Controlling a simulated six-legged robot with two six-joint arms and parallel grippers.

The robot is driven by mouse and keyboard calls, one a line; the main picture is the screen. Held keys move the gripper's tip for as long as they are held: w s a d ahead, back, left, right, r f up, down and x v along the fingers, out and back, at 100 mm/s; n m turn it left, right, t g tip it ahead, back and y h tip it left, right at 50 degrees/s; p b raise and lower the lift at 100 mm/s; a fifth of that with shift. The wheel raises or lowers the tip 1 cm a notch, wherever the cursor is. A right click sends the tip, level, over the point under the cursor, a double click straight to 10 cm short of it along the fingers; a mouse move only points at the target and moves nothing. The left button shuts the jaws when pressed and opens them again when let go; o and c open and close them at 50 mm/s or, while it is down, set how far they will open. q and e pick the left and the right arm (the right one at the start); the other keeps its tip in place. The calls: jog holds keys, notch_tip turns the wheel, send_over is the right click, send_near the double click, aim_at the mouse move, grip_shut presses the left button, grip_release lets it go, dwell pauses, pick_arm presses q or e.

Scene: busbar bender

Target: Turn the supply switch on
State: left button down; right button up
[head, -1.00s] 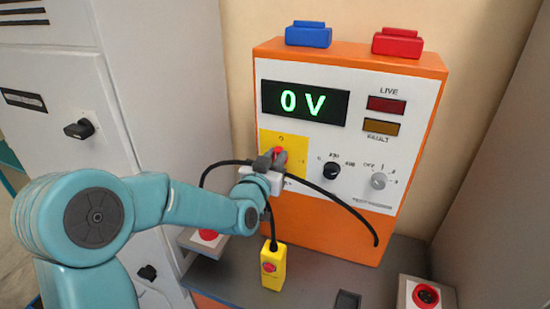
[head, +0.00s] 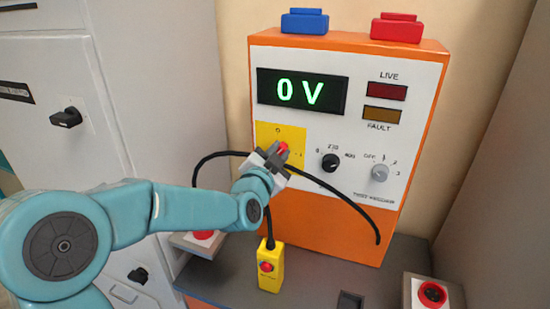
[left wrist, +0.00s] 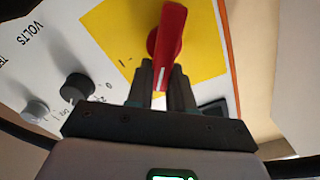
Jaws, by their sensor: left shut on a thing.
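The supply switch is a red handle (head: 283,147) on a yellow plate (head: 265,132) at the lower left of the power supply's white panel. The plate has a 0 mark above the handle and a 1 mark to its right. My left gripper (head: 274,155) is tilted and shut on the red handle. In the left wrist view both fingers (left wrist: 166,80) close around the red handle (left wrist: 168,32), over the yellow plate (left wrist: 205,60). The gripper partly hides the switch, so its exact angle is hard to tell. The display (head: 302,92) reads 0 V. My right gripper is not in view.
A black knob (head: 329,163) and a grey knob (head: 379,172) sit right of the switch. A black cable (head: 345,203) crosses the panel's front. A yellow pendant (head: 269,268) stands below. The LIVE lamp (head: 387,92) looks dark red. A grey cabinet (head: 140,90) is on the left.

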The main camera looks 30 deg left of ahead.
pick_arm(q)
jog(key=m, duration=0.3)
jog(key=f+m, duration=0.1)
jog(key=m, duration=0.2)
jog(key=d+m+b, duration=0.1)
jog(key=m, duration=0.3)
jog(key=shift+w+f, duration=0.1)
jog(key=shift+f, duration=0.2)
jog(key=shift+m, duration=0.3)
jog(key=c, duration=1.2)
grip_release()
jog(key=shift+o, duration=1)
jog(key=shift+w+f, duration=0.1)
jog(key=shift+f, duration=0.05)
